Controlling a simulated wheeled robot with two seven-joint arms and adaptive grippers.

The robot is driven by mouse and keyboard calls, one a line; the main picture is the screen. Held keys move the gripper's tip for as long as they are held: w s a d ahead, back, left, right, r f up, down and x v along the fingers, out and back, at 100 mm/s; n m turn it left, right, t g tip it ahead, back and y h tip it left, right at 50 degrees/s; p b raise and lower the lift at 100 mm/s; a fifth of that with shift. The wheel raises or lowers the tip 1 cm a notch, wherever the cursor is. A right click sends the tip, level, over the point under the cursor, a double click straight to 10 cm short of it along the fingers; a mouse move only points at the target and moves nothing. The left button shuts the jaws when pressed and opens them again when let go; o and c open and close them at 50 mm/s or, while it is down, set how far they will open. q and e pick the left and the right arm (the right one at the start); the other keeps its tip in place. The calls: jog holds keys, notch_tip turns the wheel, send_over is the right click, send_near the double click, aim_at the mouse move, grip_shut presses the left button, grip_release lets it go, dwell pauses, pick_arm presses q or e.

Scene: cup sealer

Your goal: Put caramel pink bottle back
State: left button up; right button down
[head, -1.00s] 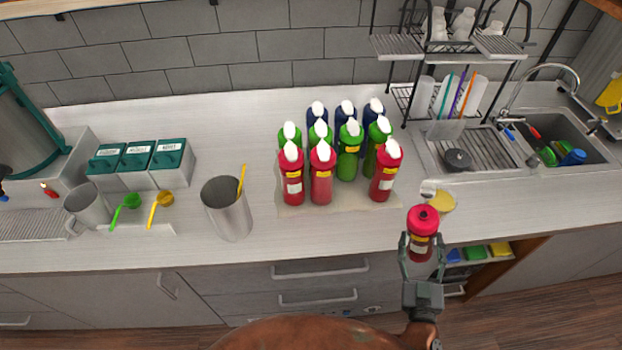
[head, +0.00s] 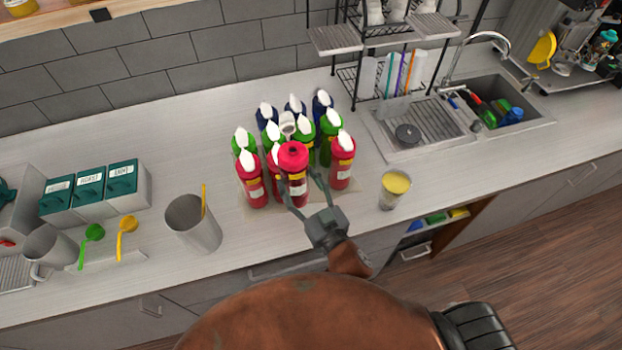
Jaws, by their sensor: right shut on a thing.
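My right gripper (head: 298,182) is shut on a pink-red bottle (head: 297,188) with a yellow and white label, in the head view. It holds the bottle at the front of the bottle group, between two other pink-red bottles: one at left (head: 252,185) and one at right (head: 342,165). Another pink-red bottle (head: 273,160) is mostly hidden behind the held one. The pale tray (head: 346,193) under the group is largely covered. I cannot tell whether the held bottle's base touches it. My left gripper is not in view.
Green bottles (head: 331,128) and blue bottles (head: 321,104) stand close behind. A metal pitcher (head: 194,228) stands at left, and a cup with yellow contents (head: 394,190) at right. The drying rack (head: 385,50) and sink (head: 500,110) are farther right. Counter between pitcher and bottles is clear.

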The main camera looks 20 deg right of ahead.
jog(key=w+d+f, duration=0.7)
jog(key=w+f, duration=0.4)
jog(key=f, duration=0.1)
jog(key=shift+w+f, duration=0.25)
jog(key=shift+w, duration=0.05)
jog(key=shift+f, duration=0.15)
